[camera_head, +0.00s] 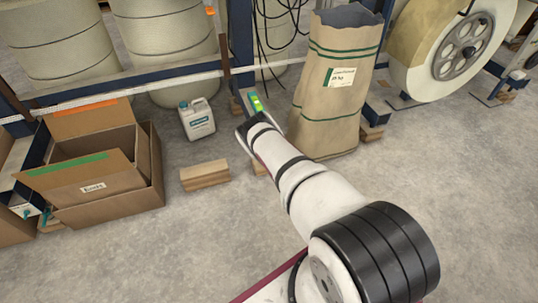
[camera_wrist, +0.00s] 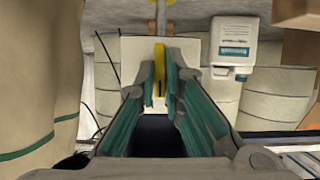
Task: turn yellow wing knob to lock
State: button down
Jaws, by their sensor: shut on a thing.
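The yellow wing knob (camera_wrist: 159,58) stands upright near the top middle of the wrist view, in front of a pale plate. My gripper (camera_wrist: 157,88) has its teal-padded fingers on either side of the knob's lower part and is shut on it. In the head view my gripper (camera_head: 252,124) reaches to a small post beside the blue upright. A bright yellow-green patch (camera_head: 257,103) shows just past the fingers there; I cannot tell whether it is the knob. The contact itself is mostly hidden in the head view.
A tall paper sack (camera_head: 335,85) stands close right of my gripper. A white jug (camera_head: 197,120) and wooden blocks (camera_head: 204,175) are to the left. Open cardboard boxes (camera_head: 100,175) lie farther left. Black cables (camera_head: 280,35) hang behind. The front floor is clear.

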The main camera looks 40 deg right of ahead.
jog(key=shift+s+d+f+m+t+y+b, duration=0.15)
jog(key=shift+m+t+y+b, duration=0.35)
jog(key=shift+m+y+b, duration=0.85)
jog(key=shift+d+f+m+t+y+b, duration=0.15)
jog(key=shift+m+t+y+b, duration=0.5)
jog(key=shift+m, duration=1.2)
jog(key=shift+r, duration=0.15)
jog(key=c, duration=1.7)
grip_release()
jog(key=v, duration=1.2)
jog(key=shift+r, duration=0.1)
